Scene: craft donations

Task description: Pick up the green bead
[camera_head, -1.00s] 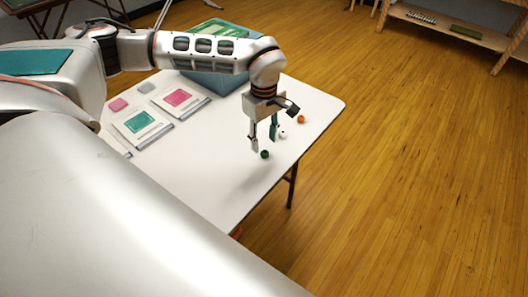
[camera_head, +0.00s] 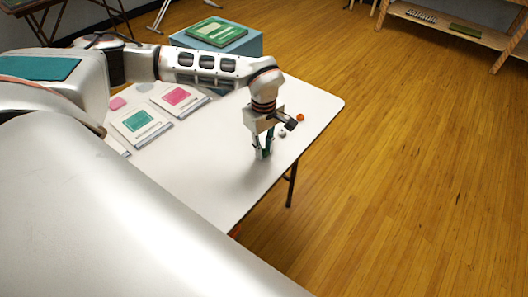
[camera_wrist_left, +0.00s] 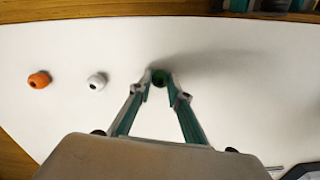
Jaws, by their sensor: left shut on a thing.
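The green bead (camera_wrist_left: 161,78) shows in the left wrist view between the fingertips of my left gripper (camera_wrist_left: 160,84). The fingers are shut on it, at or very near the white tabletop. In the head view my left gripper (camera_head: 263,155) points down at the table's right part, and its fingers hide the bead. My right gripper is in neither view.
A white bead (camera_head: 282,133) and an orange bead (camera_head: 300,117) lie close by, towards the table's far right edge. Packets with a teal patch (camera_head: 139,121) and a pink patch (camera_head: 177,96) lie on the white table (camera_head: 215,190), left of the gripper. A blue box (camera_head: 245,47) with a green item on top stands behind. The near tabletop is clear.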

